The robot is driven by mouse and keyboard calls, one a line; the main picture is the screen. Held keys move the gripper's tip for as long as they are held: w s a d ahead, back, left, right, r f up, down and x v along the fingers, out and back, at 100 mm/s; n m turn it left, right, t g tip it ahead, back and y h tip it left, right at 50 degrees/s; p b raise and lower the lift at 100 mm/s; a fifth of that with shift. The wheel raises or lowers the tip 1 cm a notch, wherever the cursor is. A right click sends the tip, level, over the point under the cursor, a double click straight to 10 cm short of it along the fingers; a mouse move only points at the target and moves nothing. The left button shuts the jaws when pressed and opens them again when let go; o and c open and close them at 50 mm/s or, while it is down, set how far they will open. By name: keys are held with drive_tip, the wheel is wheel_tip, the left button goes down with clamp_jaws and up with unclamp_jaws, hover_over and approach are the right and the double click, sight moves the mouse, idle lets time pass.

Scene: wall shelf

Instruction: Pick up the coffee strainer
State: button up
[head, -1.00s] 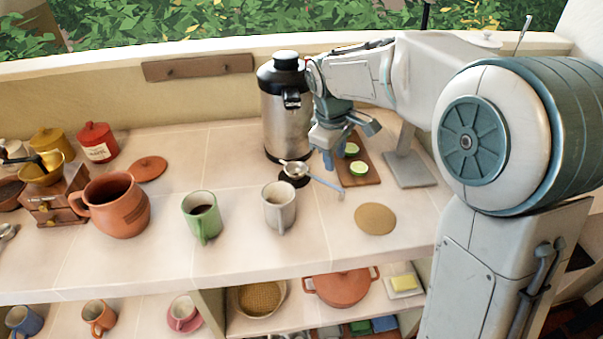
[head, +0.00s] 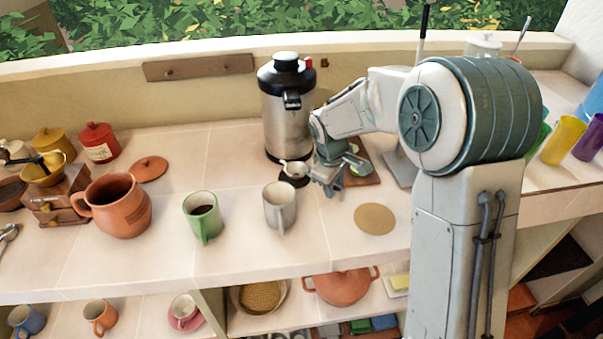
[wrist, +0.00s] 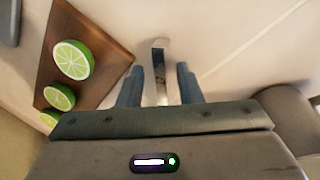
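The coffee strainer (head: 294,168) is a small metal bowl on a dark round stand in front of the steel urn. Its handle points right towards my gripper (head: 329,191), which hides most of it in the head view. In the wrist view the end of the strainer's handle (wrist: 159,62) shows between the two fingers of my gripper (wrist: 159,68). The fingers are apart, with a gap on each side of the handle. The strainer's bowl is out of sight in the wrist view.
The steel urn (head: 287,115) stands behind the strainer. A wooden board (wrist: 103,48) with lime slices (wrist: 73,59) lies beside my gripper. A grey-white mug (head: 279,205), a green mug (head: 203,215) and a round cork mat (head: 375,218) stand or lie nearer the counter's front edge.

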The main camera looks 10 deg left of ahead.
clamp_jaws()
